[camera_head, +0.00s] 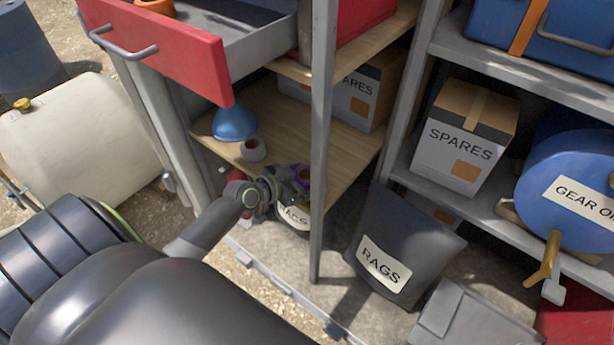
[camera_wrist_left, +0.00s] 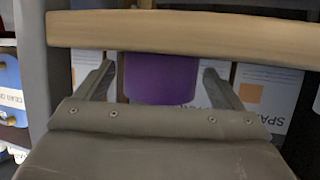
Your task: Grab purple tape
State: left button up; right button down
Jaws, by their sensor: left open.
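The purple tape (camera_wrist_left: 160,80) shows in the left wrist view between the two spread fingers of my left gripper (camera_wrist_left: 160,88), with gaps on both sides. A wooden board edge crosses just above the tape, and its upper part is not visible. In the head view only a small part of the purple tape (camera_head: 304,173) shows beside my left gripper (camera_head: 290,178), at the front edge of the wooden shelf. My left gripper is open; I cannot tell how deep the tape sits between the fingers. My right gripper is not in view.
A grey tape roll (camera_head: 253,149) and a blue funnel (camera_head: 235,124) stand on the wooden shelf (camera_head: 345,160). A grey upright post (camera_head: 320,130) stands just right of my gripper. A red drawer (camera_head: 160,48) hangs open above. A RAGS bin (camera_head: 400,250) stands lower right.

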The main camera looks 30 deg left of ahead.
pick_arm(q)
jog(key=c, duration=1.1)
